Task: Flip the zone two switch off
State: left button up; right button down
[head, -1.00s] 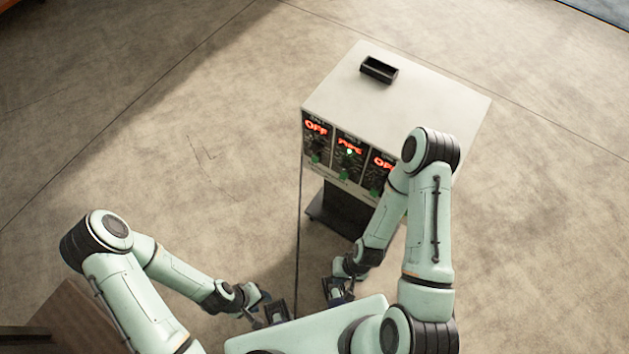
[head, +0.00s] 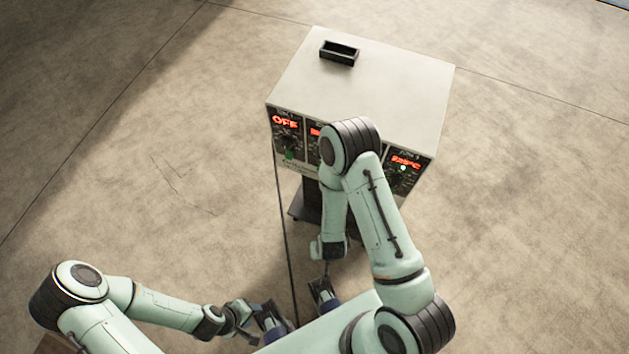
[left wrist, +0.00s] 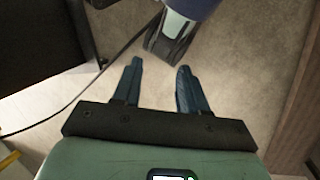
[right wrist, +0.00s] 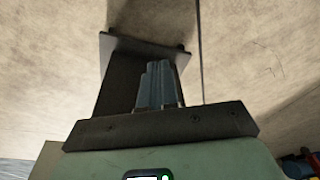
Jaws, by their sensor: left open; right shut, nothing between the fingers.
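The white control box (head: 365,75) has several dark panels across its front. The leftmost panel (head: 287,133) reads OFF, with a green switch (head: 289,155) low on it. The second panel from the left (head: 315,133) shows only a sliver of orange display; my right arm hides its switch. The rightmost panel (head: 405,165) has an orange readout and a white light. My right gripper (head: 322,290) is below and in front of the box, shut and empty in the right wrist view (right wrist: 157,85). My left gripper (head: 268,320) is lower left, open and empty in the left wrist view (left wrist: 158,85).
A black open tray (head: 339,53) sits on the box top. The box stands on a dark pedestal (head: 312,200), whose base also shows in the right wrist view (right wrist: 125,80). Open concrete floor (head: 150,150) lies left and right of the box.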

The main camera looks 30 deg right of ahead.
jog(key=w+r+t+h+b, duration=0.1)
jog(key=w+t+h+b, duration=0.3)
jog(key=w, duration=0.3)
pick_arm(q)
jog(key=w+a+f+t+b, duration=0.1)
jog(key=w+f+b, duration=0.1)
jog(key=f, duration=0.4)
jog(key=w+f+t+b, duration=0.1)
jog(key=w+f+b, duration=0.1)
jog(key=f+b, duration=0.3)
jog(key=shift+w+a+f+y, duration=0.25)
jog(key=shift+a+f+y, duration=0.15)
jog(key=shift+f, duration=0.3)
pick_arm(e)
jog(key=w+a+r+m+t+h, duration=0.1)
jog(key=w+r+m+t+h, duration=0.1)
jog(key=r+h, duration=0.2)
jog(key=w+a+r+m+t+h, duration=0.1)
jog(key=a+r+m+t+h, duration=0.1)
jog(key=r, duration=0.9)
jog(key=shift+w+r+m+t+h, duration=0.35)
jog(key=shift+m+h, duration=0.45)
jog(key=shift+h, duration=0.3)
jog(key=shift+f, duration=0.1)
